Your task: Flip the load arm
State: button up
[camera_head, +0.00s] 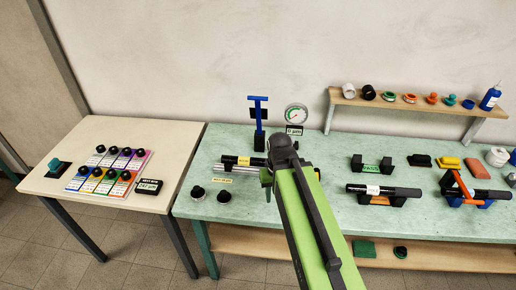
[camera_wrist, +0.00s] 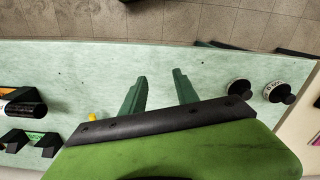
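An orange arm (camera_head: 458,179), which looks like the load arm, slants over a black tube at the right of the green bench in the head view. Its lower end meets blue blocks (camera_head: 486,204) under the tube. It is small, and I cannot tell its hinge. My gripper (camera_wrist: 160,76) is over the middle of the bench, well left of the orange arm. In the wrist view its two dark green fingers are apart with only bare bench between them. The orange arm does not show in the wrist view.
A blue T-handled post (camera_head: 258,118) and a gauge (camera_head: 296,114) are behind. Two black knobs (camera_wrist: 239,88) sit near the front. A shelf (camera_head: 395,101) hangs at the back right.

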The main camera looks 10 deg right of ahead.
aim_at(257, 113)
jog(key=u, duration=0.05)
jog(key=i, duration=0.15)
jog(key=z, duration=0.45)
jog(key=k, duration=0.1)
jog(key=u, duration=2.9)
jog(key=k, duration=1.05)
jog(key=z, duration=1.15)
jog(key=i, duration=1.05)
jog(key=u, duration=0.3)
